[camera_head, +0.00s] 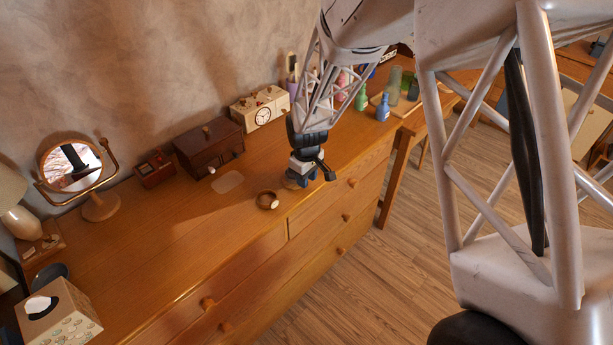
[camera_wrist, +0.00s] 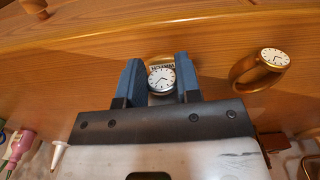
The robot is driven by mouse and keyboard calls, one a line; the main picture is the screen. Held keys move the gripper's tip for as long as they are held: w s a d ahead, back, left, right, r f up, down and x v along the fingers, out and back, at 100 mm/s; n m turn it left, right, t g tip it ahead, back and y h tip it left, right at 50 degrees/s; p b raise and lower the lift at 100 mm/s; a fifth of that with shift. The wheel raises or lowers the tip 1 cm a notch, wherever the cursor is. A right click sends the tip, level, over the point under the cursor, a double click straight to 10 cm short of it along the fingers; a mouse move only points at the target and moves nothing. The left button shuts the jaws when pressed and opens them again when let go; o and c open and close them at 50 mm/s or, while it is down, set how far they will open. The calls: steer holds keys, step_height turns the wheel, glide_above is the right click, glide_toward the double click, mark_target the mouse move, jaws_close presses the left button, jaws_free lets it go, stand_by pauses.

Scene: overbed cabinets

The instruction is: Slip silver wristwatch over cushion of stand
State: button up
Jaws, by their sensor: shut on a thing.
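My gripper (camera_head: 300,182) is low over the dresser top near its front edge. In the wrist view its two blue fingers (camera_wrist: 158,68) are shut on the silver wristwatch (camera_wrist: 161,80), one on each side. The watch has a round white dial facing the camera, and part of its band shows behind the dial. In the head view the held watch is mostly hidden by the gripper. I cannot make out the stand or its cushion in either view.
A gold-brown watch (camera_head: 267,200) lies left of my gripper, also in the wrist view (camera_wrist: 262,68). A pale flat patch (camera_head: 228,181), a dark box (camera_head: 208,147), a cream clock box (camera_head: 262,108) and a round mirror (camera_head: 72,165) are farther back.

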steer(key=shift+f, duration=0.15)
steer(key=o, duration=1)
step_height(320, 180, up, 8)
steer(key=shift+f, duration=0.15)
stand_by(0.7)
